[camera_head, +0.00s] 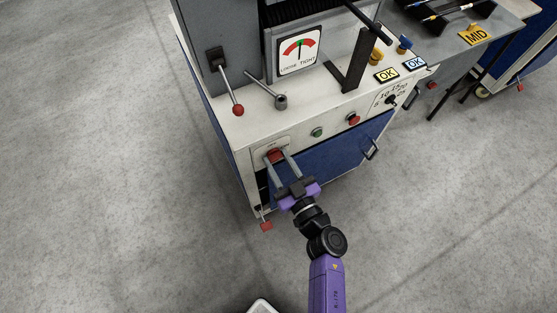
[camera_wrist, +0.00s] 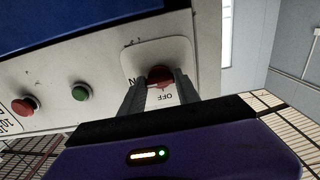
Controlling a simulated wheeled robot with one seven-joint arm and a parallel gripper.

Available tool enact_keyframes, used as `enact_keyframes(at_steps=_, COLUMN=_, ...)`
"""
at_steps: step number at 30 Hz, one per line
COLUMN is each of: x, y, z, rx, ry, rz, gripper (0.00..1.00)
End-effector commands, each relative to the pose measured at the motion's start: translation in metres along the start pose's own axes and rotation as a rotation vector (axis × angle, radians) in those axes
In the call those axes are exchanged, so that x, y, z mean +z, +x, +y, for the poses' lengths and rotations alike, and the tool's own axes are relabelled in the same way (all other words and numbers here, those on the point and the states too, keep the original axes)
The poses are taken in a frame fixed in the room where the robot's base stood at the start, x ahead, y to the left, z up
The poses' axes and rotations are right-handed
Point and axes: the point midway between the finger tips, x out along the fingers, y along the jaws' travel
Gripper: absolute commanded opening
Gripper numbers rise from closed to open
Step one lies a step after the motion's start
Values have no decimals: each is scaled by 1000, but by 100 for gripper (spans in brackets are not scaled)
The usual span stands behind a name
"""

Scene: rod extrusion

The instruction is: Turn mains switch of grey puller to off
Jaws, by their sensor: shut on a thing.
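The grey puller (camera_head: 215,35) stands on a white cabinet with a blue door. Its mains switch (camera_head: 275,155) is a red knob on a pale plate at the left end of the front panel. My gripper (camera_head: 277,163) reaches the panel from below and its two fingers are shut on the red knob. In the wrist view the knob (camera_wrist: 160,77) shows between the fingertips. An "OFF" label is readable beside it, and the "ON" label is partly hidden by a finger. I cannot tell the knob's exact setting.
A green button (camera_head: 317,132), a red button (camera_head: 353,118) and a numbered dial (camera_head: 391,99) sit to the right on the panel. A red-tipped lever (camera_head: 238,110) and a loose/tight gauge (camera_head: 299,50) are above. A door handle (camera_head: 371,148) sticks out at right. The floor in front is clear.

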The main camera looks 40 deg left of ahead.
Motion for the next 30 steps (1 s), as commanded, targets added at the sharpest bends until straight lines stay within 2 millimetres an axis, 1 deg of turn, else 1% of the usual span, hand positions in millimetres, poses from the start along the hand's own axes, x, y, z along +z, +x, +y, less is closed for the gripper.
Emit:
enact_keyframes(at_steps=8, x=1, y=-1, z=2, rx=3, ry=-139, rz=-1, gripper=0)
enact_keyframes(at_steps=30, x=2, y=-1, z=2, rx=4, ry=-828, rz=-3, gripper=0)
